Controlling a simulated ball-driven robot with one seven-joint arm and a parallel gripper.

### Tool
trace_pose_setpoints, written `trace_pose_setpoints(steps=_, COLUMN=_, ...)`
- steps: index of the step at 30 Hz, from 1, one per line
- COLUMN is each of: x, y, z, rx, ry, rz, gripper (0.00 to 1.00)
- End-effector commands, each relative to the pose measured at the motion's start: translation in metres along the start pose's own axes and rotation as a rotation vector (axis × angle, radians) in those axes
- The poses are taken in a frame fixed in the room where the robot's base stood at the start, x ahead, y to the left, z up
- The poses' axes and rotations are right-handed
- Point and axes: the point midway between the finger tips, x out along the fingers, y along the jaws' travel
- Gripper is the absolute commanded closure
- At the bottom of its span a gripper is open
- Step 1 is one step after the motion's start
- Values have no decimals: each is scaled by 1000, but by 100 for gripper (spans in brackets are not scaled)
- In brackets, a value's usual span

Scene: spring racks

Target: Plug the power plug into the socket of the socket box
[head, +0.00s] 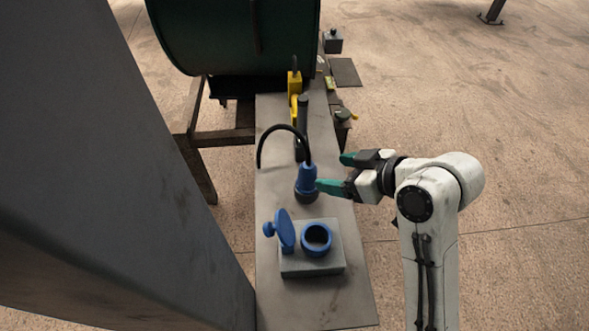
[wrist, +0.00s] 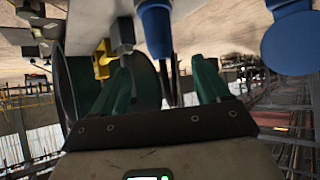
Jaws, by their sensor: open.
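The blue power plug (head: 307,179) stands roughly upright on the bench, with a dark lower end and a black cable arching from its top to the left. My gripper (head: 339,173) is open and empty just right of the plug, its green fingers pointing at it. In the wrist view the plug (wrist: 156,30) appears ahead, between the directions of the two open fingers (wrist: 163,82). Whether a finger touches it, I cannot tell. The grey socket box (head: 313,266) sits nearer on the bench. Its round blue socket (head: 316,238) faces up, with the blue lid (head: 285,231) swung open to the left.
The narrow metal bench (head: 343,306) carries a dark upright tool (head: 302,122) and a yellow item (head: 294,82) farther back. A large green drum (head: 232,35) stands at the far end. A grey pillar (head: 95,170) blocks the left.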

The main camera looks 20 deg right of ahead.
Motion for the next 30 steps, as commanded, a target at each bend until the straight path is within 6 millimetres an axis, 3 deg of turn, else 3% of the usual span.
trace_pose_setpoints(steps=9, x=44, y=-1, z=0, rx=-1, ry=-2, rz=-3, gripper=24)
trace_pose_setpoints(steps=16, x=59, y=0, z=2, rx=-1, ry=-2, rz=-1, gripper=24)
trace_pose_setpoints(steps=24, x=96, y=0, z=8, rx=0, ry=-2, rz=-2, gripper=24)
trace_pose_setpoints(steps=30, x=103, y=0, z=8, rx=-1, ry=-1, rz=-1, gripper=24)
